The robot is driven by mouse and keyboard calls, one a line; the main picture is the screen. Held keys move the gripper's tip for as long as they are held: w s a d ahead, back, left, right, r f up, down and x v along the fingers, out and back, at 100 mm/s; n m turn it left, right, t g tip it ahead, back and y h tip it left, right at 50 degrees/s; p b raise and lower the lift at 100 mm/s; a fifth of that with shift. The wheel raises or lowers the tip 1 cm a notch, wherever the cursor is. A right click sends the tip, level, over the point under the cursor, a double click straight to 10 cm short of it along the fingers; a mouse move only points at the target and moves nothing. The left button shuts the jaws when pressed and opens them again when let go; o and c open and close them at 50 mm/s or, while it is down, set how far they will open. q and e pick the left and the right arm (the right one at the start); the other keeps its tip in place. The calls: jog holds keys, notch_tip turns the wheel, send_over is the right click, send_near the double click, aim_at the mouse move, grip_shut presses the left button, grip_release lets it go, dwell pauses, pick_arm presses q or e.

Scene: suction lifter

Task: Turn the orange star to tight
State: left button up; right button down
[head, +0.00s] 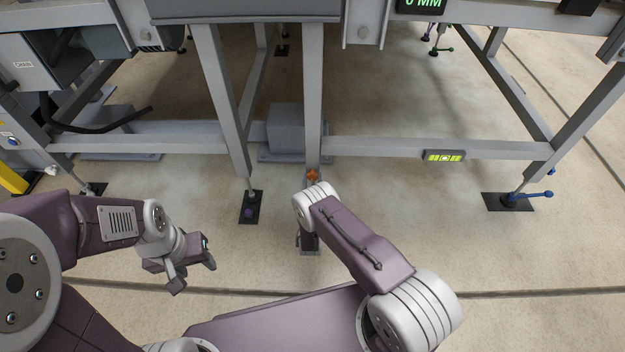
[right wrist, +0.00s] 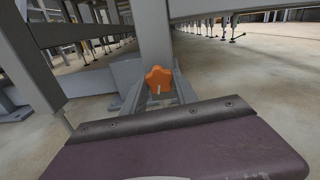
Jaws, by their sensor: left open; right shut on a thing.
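The orange star (head: 313,176) shows as a small patch low on a grey post, just above my right wrist. In the right wrist view the orange star (right wrist: 158,80) is a knob with a pale pin or mark at its middle, in front of the post, just beyond my gripper's dark edge. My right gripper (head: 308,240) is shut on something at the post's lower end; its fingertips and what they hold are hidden. In the right wrist view the purple body of my right gripper (right wrist: 190,140) fills the bottom. My left gripper (head: 193,272) is open and empty over the floor, left of the post.
A grey frame's lower beam (head: 380,147) runs across behind the star, with a green level (head: 444,156) on it. A purple knob (head: 248,212) stands on a dark foot plate to the left. A blue-handled foot (head: 520,197) is at right. Floor between is clear.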

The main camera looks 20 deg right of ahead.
jog(key=m+p, duration=0.1)
jog(key=m, duration=0.3)
jog(key=shift+p, duration=0.35)
jog(key=m+p, duration=0.1)
jog(key=m, duration=0.3)
jog(key=shift+a+m, duration=0.1)
jog(key=shift+m, duration=0.3)
jog(key=m+p, duration=0.2)
jog(key=m, duration=0.2)
jog(key=shift+m, duration=0.3)
jog(key=m+p, duration=0.1)
jog(key=m, duration=0.2)
jog(key=shift+r+m, duration=0.1)
jog(key=shift+m, duration=0.2)
jog(key=m+p, duration=0.1)
jog(key=m, duration=0.2)
jog(key=shift+m, duration=0.3)
jog(key=m+p, duration=0.1)
jog(key=m, duration=0.3)
jog(key=m+p, duration=0.1)
jog(key=m, duration=0.4)
jog(key=shift+m+p, duration=0.55)
jog(key=shift+m, duration=1.15)
